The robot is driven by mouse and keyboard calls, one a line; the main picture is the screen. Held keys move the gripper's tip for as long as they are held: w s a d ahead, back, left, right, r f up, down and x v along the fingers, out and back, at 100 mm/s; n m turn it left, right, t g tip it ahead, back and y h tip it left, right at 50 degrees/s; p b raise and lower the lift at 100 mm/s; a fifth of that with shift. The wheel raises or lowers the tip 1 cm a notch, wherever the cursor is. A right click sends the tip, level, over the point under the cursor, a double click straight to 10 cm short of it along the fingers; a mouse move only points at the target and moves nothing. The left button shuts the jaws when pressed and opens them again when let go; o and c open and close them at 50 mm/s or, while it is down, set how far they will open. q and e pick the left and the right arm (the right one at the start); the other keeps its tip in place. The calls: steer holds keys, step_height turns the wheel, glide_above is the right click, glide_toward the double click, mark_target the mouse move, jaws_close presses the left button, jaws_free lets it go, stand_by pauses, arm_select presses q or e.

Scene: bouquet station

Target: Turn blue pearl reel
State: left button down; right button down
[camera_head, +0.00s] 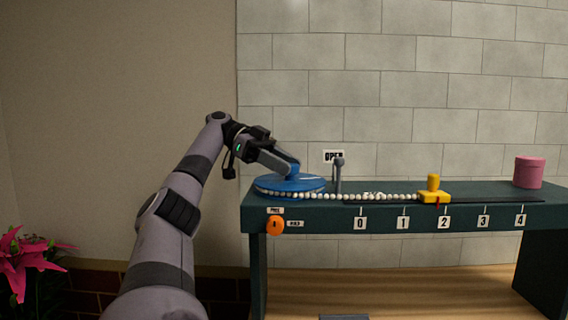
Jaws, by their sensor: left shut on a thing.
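The blue pearl reel (312,184) lies flat at the left end of the dark green bench. White pearls (300,194) run around its front rim and on to the right as a strand. My left gripper (290,170) reaches over the reel from the left and is shut on its blue knob (293,169), which its fingers partly hide. The strand ends at a yellow slider (433,196) with a red pointer close to the mark 2. My right gripper is not in view.
An orange knob (275,225) is on the bench (320,217) front. A pink canister (529,172) stands at the right end. A brick wall is behind.

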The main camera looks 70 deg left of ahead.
arm_select(q)
steer(key=c, duration=0.6)
jaws_free()
